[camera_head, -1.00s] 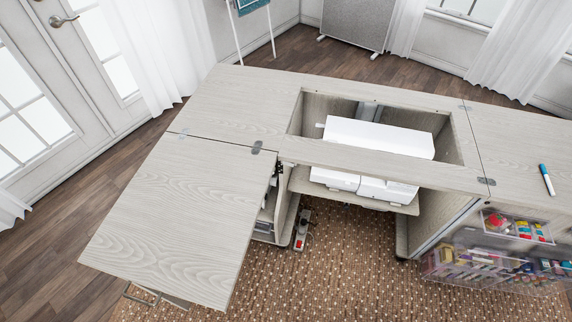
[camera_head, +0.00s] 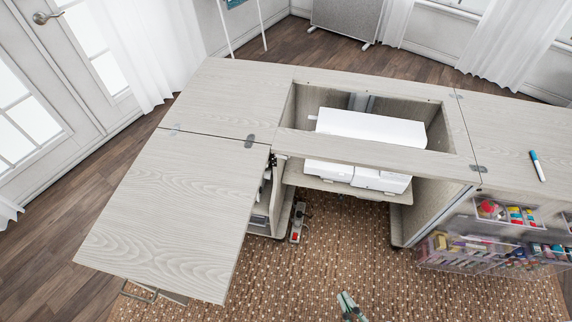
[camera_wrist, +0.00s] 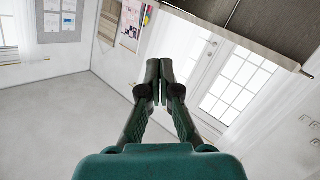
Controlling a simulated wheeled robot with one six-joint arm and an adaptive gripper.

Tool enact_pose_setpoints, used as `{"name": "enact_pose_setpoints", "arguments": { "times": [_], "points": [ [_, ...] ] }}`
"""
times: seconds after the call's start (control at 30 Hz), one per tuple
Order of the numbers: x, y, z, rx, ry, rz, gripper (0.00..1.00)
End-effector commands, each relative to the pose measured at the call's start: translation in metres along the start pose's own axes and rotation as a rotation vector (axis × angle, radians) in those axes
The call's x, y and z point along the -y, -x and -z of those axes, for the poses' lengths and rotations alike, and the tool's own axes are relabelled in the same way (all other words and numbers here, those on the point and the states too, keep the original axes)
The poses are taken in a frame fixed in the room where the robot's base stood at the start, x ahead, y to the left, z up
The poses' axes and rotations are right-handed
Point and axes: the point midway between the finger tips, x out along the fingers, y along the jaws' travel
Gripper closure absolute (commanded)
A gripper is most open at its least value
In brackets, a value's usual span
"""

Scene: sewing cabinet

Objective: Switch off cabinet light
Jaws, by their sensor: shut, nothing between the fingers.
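The sewing cabinet (camera_head: 175,205) is pale wood grain, with a leaf folded out at the left and an open well in the top. I cannot make out a cabinet light or its switch. A grey strip with a small red spot (camera_head: 297,222) lies on the floor by the left inner side of the cabinet; it looks like a power strip or pedal. My gripper (camera_head: 347,298) shows at the bottom edge of the head view, over the rug and in front of the cabinet opening. In the wrist view my gripper (camera_wrist: 160,68) is shut and empty, clear of any surface.
A white sewing machine (camera_head: 370,128) sits in the well, with more white parts below. Clear bins of supplies (camera_head: 480,250) and a blue-capped marker (camera_head: 537,165) are at the right. A wooden panel (camera_wrist: 250,25) crosses the wrist view's upper right. The rug (camera_head: 270,285) is open in front.

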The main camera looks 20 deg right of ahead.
Motion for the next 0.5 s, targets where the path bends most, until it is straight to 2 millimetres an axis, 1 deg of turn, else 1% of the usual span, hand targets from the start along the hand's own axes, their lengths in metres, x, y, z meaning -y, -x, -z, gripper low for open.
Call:
{"name": "enact_pose_setpoints", "arguments": {
  "times": [0.03,0.2,0.37,0.5],
  "points": [
    [0.002,-0.014,-0.005,-0.014,0.045,-0.003,1.00],
    [0.009,-0.056,-0.021,-0.051,0.208,-0.009,1.00],
    [0.015,-0.099,-0.032,-0.082,0.363,-0.017,1.00],
    [0.017,-0.138,-0.038,-0.108,0.498,-0.026,1.00]
  ]
}}
